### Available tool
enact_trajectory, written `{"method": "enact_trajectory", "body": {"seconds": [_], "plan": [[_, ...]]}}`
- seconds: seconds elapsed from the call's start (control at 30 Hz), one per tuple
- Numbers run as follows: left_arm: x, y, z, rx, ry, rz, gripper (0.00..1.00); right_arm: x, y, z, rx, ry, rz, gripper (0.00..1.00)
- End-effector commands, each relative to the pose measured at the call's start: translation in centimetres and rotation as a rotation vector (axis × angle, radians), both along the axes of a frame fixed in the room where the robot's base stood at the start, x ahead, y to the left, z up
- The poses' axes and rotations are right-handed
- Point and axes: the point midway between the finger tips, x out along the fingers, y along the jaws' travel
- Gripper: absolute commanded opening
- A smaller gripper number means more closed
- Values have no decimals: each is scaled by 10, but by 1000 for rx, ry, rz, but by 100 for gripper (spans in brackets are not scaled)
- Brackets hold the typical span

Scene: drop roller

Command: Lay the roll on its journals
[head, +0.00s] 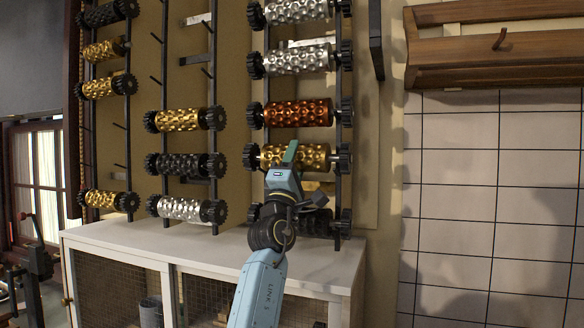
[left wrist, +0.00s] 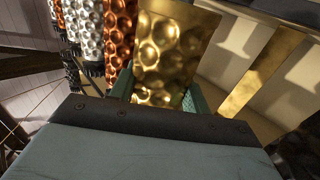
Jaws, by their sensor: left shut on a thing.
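A gold dimpled roll (head: 314,156) with black toothed wheels at its ends is level in the right column of the wall rack (head: 265,200). My left gripper (head: 290,152) reaches up from below and is shut around the middle of this roll. In the left wrist view the gold roll (left wrist: 175,55) fills the space between the green fingers (left wrist: 160,92). I cannot tell whether its ends rest on the rack's pegs or hang just off them. My right gripper is not in view.
A copper roll (head: 298,113) sits just above, with silver rolls higher. A dark roll (head: 310,222) is below, partly hidden by my arm. Other columns hold several rolls; the middle one has bare pegs (head: 155,75). A white cabinet (head: 200,250) stands beneath.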

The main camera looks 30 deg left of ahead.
Motion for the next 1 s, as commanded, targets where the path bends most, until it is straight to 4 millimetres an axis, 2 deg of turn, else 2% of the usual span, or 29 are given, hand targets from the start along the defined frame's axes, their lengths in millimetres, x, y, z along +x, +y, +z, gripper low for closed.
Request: {"method": "enact_trajectory", "body": {"seconds": [0.23,0.5,0.93,0.97,1.0], "plan": [[16,5,1,1,-10,3,0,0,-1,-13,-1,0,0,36],[16,5,-13,2,-10,2,0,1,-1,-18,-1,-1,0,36],[16,5,-16,1,-9,2,0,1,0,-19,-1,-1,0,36],[16,5,-16,1,-9,2,50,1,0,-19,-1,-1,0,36],[16,5,-16,1,-9,2,55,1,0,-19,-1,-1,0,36]]}}
